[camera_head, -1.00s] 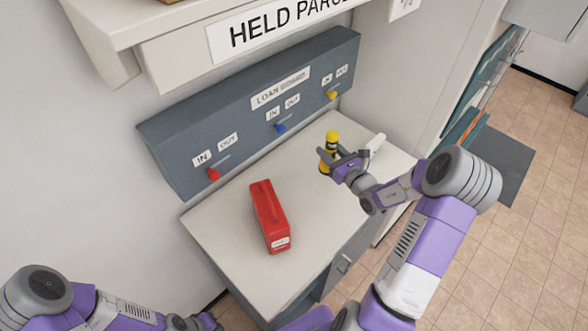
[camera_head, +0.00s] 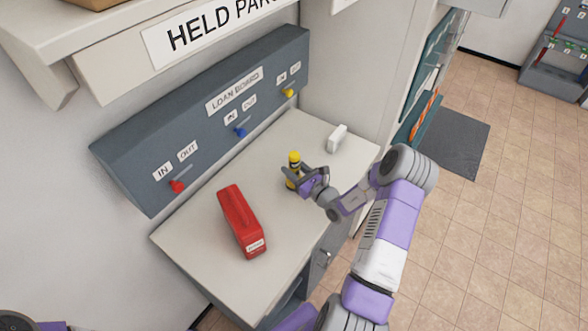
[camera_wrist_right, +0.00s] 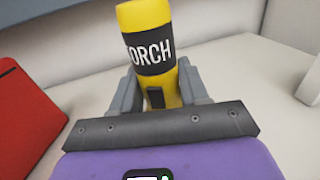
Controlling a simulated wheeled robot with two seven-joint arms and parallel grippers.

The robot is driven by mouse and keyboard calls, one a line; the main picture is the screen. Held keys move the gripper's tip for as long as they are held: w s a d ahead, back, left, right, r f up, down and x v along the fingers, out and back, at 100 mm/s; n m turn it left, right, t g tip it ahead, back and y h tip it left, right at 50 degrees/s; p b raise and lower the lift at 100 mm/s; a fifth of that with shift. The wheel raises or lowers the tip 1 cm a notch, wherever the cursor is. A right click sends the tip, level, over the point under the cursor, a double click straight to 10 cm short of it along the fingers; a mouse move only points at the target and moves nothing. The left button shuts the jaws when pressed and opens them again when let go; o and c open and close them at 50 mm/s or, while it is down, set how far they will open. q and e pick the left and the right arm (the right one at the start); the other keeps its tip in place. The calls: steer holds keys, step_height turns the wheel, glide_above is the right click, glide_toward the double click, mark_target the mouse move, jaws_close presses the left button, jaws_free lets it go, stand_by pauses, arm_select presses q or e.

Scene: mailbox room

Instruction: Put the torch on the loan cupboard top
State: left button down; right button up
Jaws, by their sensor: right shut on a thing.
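The torch (camera_head: 294,158) is yellow with a black band and stands upright at the cupboard top, towards its back right part. In the right wrist view the torch (camera_wrist_right: 148,45) shows its label and sits between the fingers. My right gripper (camera_head: 297,178) is shut on it, around its lower part. I cannot tell whether its base touches the surface. The loan cupboard top (camera_head: 190,240) is a pale flat surface below the loan board. My left gripper is not in view; only a bit of my left arm shows at the bottom left.
A red box-shaped case (camera_head: 240,222) lies on the cupboard top left of the torch. A small white object (camera_head: 337,137) stands at its back right. The grey loan board (camera_head: 215,110) rises behind, under a shelf. Bare surface lies around the torch.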

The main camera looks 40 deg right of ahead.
steer(key=shift+f, duration=0.15)
steer(key=o, duration=1.2)
steer(key=shift+s, duration=0.35)
steer(key=s, duration=1.1)
steer(key=shift+s+d, duration=0.2)
steer(key=shift+d, duration=0.05)
steer(key=shift+r, duration=0.25)
